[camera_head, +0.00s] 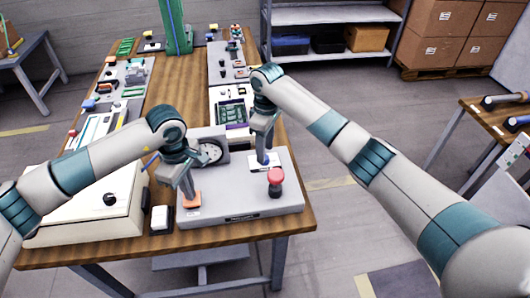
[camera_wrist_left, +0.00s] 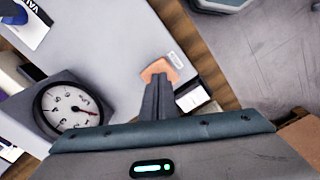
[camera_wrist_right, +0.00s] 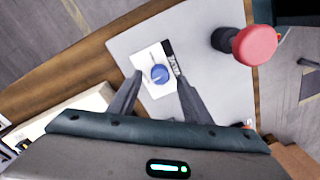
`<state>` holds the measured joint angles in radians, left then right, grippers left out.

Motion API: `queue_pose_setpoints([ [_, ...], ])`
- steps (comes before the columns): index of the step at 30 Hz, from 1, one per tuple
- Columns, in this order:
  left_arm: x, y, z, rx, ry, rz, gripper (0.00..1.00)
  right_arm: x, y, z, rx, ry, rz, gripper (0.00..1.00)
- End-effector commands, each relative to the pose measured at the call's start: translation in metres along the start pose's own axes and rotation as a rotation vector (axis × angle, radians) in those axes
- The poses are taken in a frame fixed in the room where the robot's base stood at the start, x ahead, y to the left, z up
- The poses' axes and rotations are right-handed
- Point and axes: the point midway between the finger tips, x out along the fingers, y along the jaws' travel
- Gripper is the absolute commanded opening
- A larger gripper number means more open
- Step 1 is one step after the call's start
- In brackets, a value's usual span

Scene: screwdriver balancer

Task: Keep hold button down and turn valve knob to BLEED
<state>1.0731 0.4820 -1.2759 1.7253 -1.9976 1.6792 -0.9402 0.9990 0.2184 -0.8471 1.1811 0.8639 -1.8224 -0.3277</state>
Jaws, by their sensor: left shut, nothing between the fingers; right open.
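The hold button looks like an orange square pad (camera_head: 191,201) near the front left of a grey panel box (camera_head: 235,205); it also shows in the left wrist view (camera_wrist_left: 160,70). My left gripper (camera_head: 188,193) is shut, with its tips at the pad, partly covering it. I cannot tell whether the pad is pressed down. The valve knob is small, round and blue (camera_wrist_right: 159,74), on a white plate (camera_wrist_right: 150,61) with a dark label strip. My right gripper (camera_wrist_right: 157,77) is open above the plate, its fingers on either side of the knob. I cannot make out the knob's setting.
A red mushroom button (camera_head: 275,176) stands on the panel, right of the knob. A round dial gauge (camera_head: 210,152) stands at the panel's back left. A cream box (camera_head: 85,215) and a small white-topped block (camera_head: 160,217) are to the left. Several devices line the table behind.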

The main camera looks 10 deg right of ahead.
Motion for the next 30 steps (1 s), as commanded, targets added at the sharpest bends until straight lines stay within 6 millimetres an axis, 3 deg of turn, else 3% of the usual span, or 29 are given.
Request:
queue_pose_setpoints([
  [9,0.001,-0.001,0.000,0.000,0.000,-0.002,0.00,-0.057,0.001,0.000,0.000,0.002,0.003,0.45],
  [15,0.001,-0.001,0.000,0.000,0.000,-0.002,0.00,-0.084,0.000,0.000,0.000,0.002,0.002,0.45],
  [30,0.001,-0.001,0.000,0.000,0.000,-0.002,0.00,-0.094,0.000,0.000,0.000,0.000,0.001,0.45],
])
